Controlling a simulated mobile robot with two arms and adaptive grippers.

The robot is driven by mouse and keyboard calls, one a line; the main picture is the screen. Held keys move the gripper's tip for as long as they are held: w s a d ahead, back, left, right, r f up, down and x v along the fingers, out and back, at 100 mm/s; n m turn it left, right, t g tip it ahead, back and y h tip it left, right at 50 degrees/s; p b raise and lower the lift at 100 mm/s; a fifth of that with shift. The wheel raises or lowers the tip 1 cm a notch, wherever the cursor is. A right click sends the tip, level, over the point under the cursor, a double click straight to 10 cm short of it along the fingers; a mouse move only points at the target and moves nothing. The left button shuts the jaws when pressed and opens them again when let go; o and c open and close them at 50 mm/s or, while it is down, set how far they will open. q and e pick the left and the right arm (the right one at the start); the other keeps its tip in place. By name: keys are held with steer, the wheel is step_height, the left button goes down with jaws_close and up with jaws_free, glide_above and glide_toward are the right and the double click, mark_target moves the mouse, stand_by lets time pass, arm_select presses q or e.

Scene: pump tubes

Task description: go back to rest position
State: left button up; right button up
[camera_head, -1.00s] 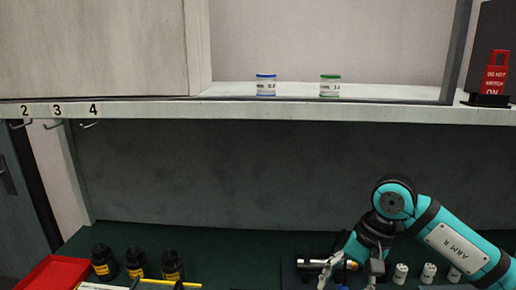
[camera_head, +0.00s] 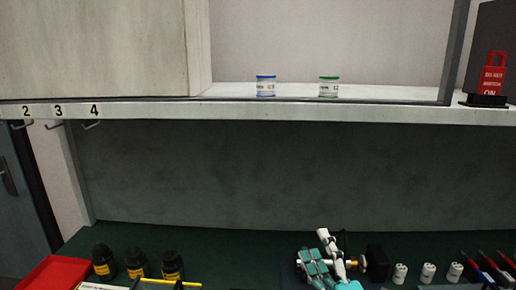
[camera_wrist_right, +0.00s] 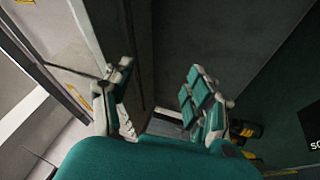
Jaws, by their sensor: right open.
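My right gripper (camera_head: 327,258) is at the bottom of the head view, right of centre, above the back of the dark green bench. Its fingers are apart, with teal pads and pale links showing. In the right wrist view the gripper (camera_wrist_right: 163,85) is open, and I see nothing between its fingers. In the head view it is just left of a black block (camera_head: 377,261) with a brass-coloured end; I cannot tell whether they touch. My left gripper is not in view.
Black bottles (camera_head: 136,264) and a red tray (camera_head: 54,274) are at the bottom left. Small white containers (camera_head: 428,271) stand at the right. A shelf (camera_head: 250,112) above holds a blue-lidded jar (camera_head: 265,87), a green-lidded jar (camera_head: 329,88) and a red switch tag (camera_head: 493,74).

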steer(key=s+d+f+m+g+h, duration=0.2)
steer(key=s+d+f+m+g, duration=0.1)
steer(key=f, duration=0.5)
steer(key=s+d+f+m+g+h, duration=0.2)
steer(key=s+f+m+g, duration=0.2)
steer(key=f, duration=0.4)
steer(key=s+d+f+m+g+h, duration=0.2)
steer(key=s+d+f+m+g, duration=0.1)
steer(key=s+f+m, duration=0.3)
steer(key=shift+d+f+m+g+h, duration=0.15)
steer(key=shift+d+f+m+g, duration=0.1)
steer(key=shift+f, duration=0.25)
steer(key=shift+d+f+m+g+h, duration=0.15)
steer(key=shift+f+m+g, duration=0.1)
steer(key=shift+f, duration=0.25)
steer(key=s+f+m+g, duration=0.4)
steer(key=s+f+g, duration=0.25)
steer(key=s, duration=0.65)
step_height(320, 180, down, 33)
steer(key=s+b, duration=0.2)
steer(key=b, duration=0.4)
steer(key=s+d+f+n+g+b, duration=0.1)
steer(key=s+f+b, duration=0.3)
steer(key=s+f, duration=1.2)
step_height(320, 180, down, 3)
steer(key=shift+d+g, duration=0.45)
steer(key=shift+d, duration=0.4)
